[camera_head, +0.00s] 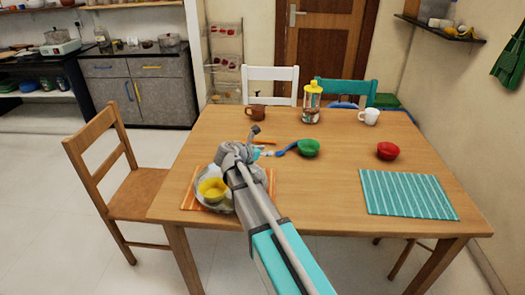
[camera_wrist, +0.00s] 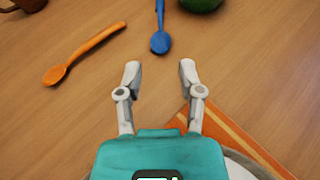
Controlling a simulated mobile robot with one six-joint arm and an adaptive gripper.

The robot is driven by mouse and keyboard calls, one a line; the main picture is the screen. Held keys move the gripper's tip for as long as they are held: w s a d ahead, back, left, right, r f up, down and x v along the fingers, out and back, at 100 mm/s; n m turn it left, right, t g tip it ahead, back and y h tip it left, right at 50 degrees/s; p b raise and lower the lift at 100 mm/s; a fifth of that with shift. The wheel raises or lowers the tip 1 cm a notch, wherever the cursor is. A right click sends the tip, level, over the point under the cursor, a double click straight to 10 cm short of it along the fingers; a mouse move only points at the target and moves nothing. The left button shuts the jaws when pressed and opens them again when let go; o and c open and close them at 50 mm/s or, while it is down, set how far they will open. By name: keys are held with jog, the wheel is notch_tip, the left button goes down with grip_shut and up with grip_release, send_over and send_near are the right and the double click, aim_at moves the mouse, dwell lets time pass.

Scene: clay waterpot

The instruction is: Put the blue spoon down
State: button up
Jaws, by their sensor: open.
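The blue spoon (camera_wrist: 160,42) lies on the wooden table, just ahead of my fingertips in the wrist view. In the head view the blue spoon (camera_head: 286,149) lies beside the green bowl (camera_head: 308,148). My gripper (camera_wrist: 159,72) is open and empty, with the spoon's bowl end slightly beyond the gap between its fingers. In the head view my arm covers part of the table near the spoon.
An orange spoon (camera_wrist: 83,54) lies to the left of the blue one.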

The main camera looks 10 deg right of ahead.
jog(key=shift+c, duration=1.3)
jog(key=shift+s+d+r+p, duration=0.15)
jog(key=shift+s+r+p, duration=0.2)
jog(key=shift+p, duration=0.2)
jog(key=s+a+r+m+g+y+p, duration=0.1)
jog(key=s+r+m+g+y+p, duration=0.6)
jog(key=s+r+m+p, duration=1.7)
notch_tip(320, 180, up, 2)
jog(key=s+y+p, duration=0.1)
jog(key=y+p, duration=0.3)
jog(key=p, duration=0.9)
jog(key=shift+s+a, duration=0.2)
jog(key=shift+a, duration=0.15)
